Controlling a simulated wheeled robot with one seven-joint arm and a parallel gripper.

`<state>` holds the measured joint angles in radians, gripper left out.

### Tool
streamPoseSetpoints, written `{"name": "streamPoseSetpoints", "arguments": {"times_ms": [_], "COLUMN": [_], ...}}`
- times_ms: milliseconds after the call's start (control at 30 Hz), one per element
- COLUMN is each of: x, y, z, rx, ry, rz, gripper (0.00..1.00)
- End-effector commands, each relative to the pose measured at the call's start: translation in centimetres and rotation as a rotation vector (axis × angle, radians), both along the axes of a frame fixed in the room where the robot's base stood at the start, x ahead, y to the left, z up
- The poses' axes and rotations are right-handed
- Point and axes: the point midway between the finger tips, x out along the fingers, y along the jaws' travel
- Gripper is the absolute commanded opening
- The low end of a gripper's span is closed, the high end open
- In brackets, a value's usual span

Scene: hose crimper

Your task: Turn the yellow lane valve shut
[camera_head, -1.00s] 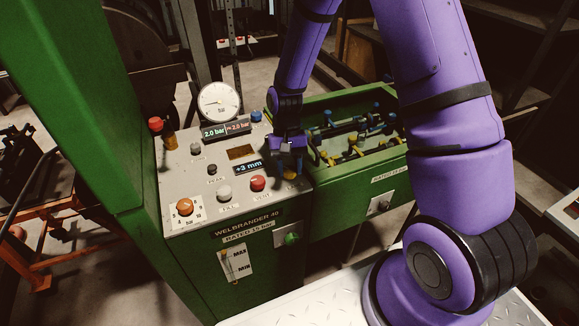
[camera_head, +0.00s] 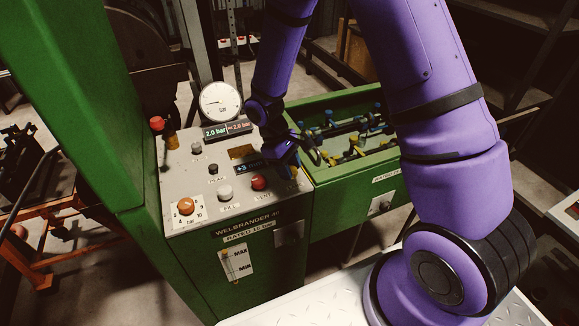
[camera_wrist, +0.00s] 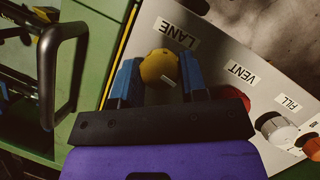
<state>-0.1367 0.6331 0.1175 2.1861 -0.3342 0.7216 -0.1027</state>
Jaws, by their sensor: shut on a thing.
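The yellow lane valve (camera_wrist: 160,66) is a round knob with a pale pointer mark, beside the LANE label (camera_wrist: 177,32) on the grey panel. My gripper (camera_wrist: 159,76) has its two blue fingers on either side of the knob and is shut on it. In the head view my gripper (camera_head: 287,160) reaches down to the right front part of the panel (camera_head: 185,178). There my wrist and fingers hide most of the knob.
The red VENT knob (camera_head: 259,182) and white FILL knob (camera_head: 225,192) stand left of my gripper, with an orange dial (camera_head: 186,206) beyond. A pressure gauge (camera_head: 220,101) stands behind. A green trough (camera_head: 340,185) with valves lies right. A black handle (camera_wrist: 55,75) shows in the wrist view.

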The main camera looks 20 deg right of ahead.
Motion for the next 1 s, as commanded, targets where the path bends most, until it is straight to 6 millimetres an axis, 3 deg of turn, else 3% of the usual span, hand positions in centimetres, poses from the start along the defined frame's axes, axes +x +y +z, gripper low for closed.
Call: {"name": "streamPoseSetpoints", "arguments": {"times_ms": [400, 867, 900, 1000], "x": [0.05, 0.03, 0.03, 0.01], "y": [0.05, 0.03, 0.03, 0.03], "z": [0.03, 0.03, 0.02, 0.01], "rx": [0.000, 0.000, 0.000, 0.000], "ry": [-0.002, -0.001, -0.001, -0.001], "rz": [0.149, 0.160, 0.160, 0.158], "gripper": [0.16, 0.16, 0.44, 0.64]}}
